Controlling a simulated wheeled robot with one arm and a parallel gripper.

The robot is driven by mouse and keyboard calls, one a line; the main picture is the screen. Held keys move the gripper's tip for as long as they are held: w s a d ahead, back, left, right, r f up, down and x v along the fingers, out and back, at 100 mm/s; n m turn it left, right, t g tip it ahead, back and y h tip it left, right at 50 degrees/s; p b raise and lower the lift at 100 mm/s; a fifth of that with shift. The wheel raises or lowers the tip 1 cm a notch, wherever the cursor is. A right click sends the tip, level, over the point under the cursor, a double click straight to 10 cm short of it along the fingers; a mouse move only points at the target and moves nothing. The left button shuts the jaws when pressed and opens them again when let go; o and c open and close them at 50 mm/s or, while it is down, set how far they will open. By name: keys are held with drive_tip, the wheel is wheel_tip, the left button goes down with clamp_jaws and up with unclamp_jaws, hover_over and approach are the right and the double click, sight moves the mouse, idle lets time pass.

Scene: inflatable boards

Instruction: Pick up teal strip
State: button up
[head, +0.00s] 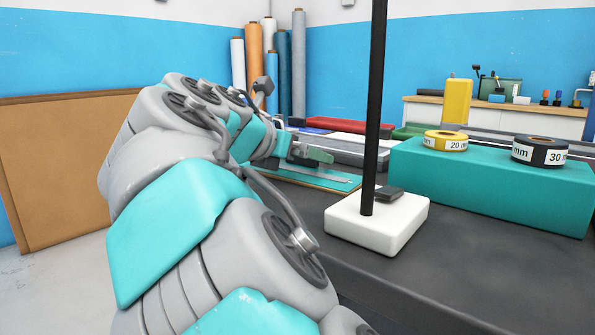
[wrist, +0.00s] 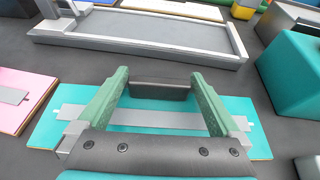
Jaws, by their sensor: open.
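The teal strip (wrist: 258,143) lies flat on the dark table below my gripper in the wrist view, with a grey band running along its length. In the head view the teal strip (head: 338,181) shows past my arm, partly hidden. My gripper (wrist: 160,75) is open, its two green fingers spread on either side of the middle of the strip. A dark block-like piece (wrist: 160,90) shows between the fingers; I cannot tell what it is. In the head view my gripper (head: 312,154) is just above the strip; I cannot tell whether it touches.
A grey tray (wrist: 140,35) lies beyond the strip, and a pink board (wrist: 22,92) is to its left. A teal block (head: 480,185) bearing tape rolls stands to the right. A white base (head: 375,225) with a black pole stands nearer.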

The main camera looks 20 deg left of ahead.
drive_tip(key=c, duration=1.2)
drive_tip(key=shift+o, duration=0.2)
